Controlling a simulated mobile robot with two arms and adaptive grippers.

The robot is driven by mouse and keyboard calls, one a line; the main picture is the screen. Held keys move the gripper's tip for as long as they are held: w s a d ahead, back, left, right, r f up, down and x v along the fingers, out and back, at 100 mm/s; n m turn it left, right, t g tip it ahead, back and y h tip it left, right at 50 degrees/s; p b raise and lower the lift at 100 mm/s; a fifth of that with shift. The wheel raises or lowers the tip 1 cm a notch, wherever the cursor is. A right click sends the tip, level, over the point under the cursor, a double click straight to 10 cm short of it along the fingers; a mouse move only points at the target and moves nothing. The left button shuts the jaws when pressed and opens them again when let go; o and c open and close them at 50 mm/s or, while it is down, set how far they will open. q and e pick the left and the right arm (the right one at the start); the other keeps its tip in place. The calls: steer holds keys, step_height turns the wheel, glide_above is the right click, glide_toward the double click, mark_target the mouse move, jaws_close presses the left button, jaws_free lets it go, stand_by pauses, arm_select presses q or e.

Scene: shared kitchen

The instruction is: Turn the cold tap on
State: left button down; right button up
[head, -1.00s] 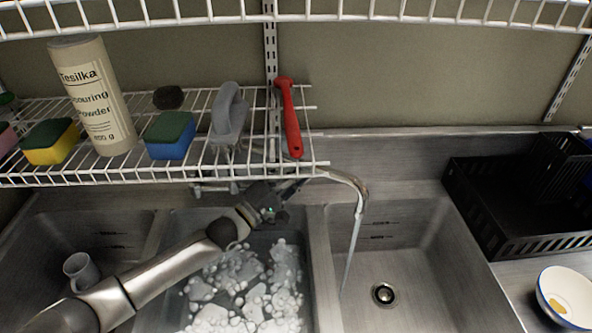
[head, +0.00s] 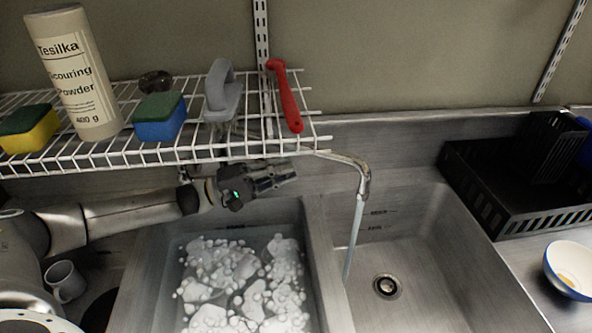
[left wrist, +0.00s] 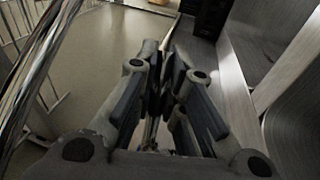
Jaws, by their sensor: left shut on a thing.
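The tap spout (head: 352,165) reaches out over the right basin in the head view. A stream of water (head: 354,235) runs from it into that basin. My left gripper (head: 288,172) is under the wire rack, left of the spout, with its fingers pointing right. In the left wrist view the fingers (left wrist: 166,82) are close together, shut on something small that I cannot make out. The cold tap's handle is not clearly visible; the rack and gripper cover that area. My right gripper is in neither view.
The wire rack (head: 97,158) hangs just above my gripper, with a powder bottle (head: 75,75), sponges (head: 159,117), a grey-handled brush (head: 222,92) and a red-handled tool (head: 286,96). The middle basin (head: 160,265) holds foamy water. A black crate (head: 480,205) stands right.

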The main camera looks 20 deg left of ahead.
arm_select(q)
steer(key=shift+f, duration=0.1)
stand_by(0.3)
steer(key=c, duration=1.5)
jaws_free()
steer(key=v, duration=1.2)
